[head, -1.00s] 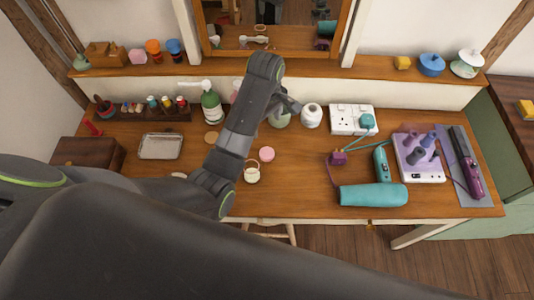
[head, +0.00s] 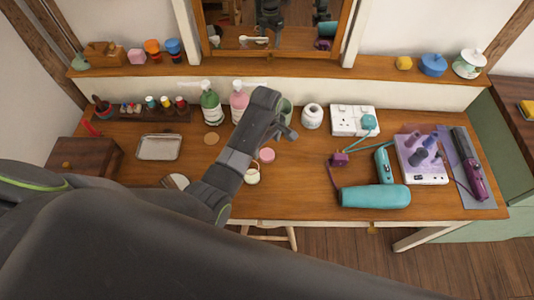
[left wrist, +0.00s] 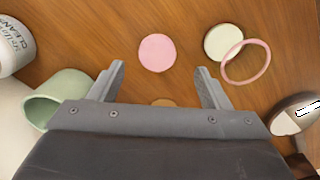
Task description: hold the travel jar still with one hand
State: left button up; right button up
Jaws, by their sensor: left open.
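A small cream-coloured round piece (head: 252,177), which looks like the travel jar, is on the desk. In the left wrist view the cream disc (left wrist: 220,42) has a thin pink ring (left wrist: 247,63) overlapping its edge; I cannot tell whether the two are joined. A pink disc (head: 267,155) lies just behind it and shows in the left wrist view (left wrist: 157,52) beyond the fingertips. My left gripper (head: 286,134) is open and empty above the desk, its fingers (left wrist: 160,75) pointing towards the pink disc. The cream piece is off to the right in that view. My right gripper is not seen.
A green cup (left wrist: 62,95) stands close to the left finger, with a white bottle (left wrist: 14,45) beyond. Pump bottles (head: 211,105) stand behind. A metal tray (head: 159,147) lies left; a teal hair dryer (head: 375,196) lies right. Bare wood (head: 295,180) lies between.

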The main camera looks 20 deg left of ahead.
aim_at(267, 154)
pick_arm(q)
jog(key=shift+w+f+p, duration=0.15)
jog(key=shift+f+p, duration=0.15)
jog(key=shift+f, duration=2.3)
jog(key=shift+c, duration=0.3)
jog(key=c, duration=1)
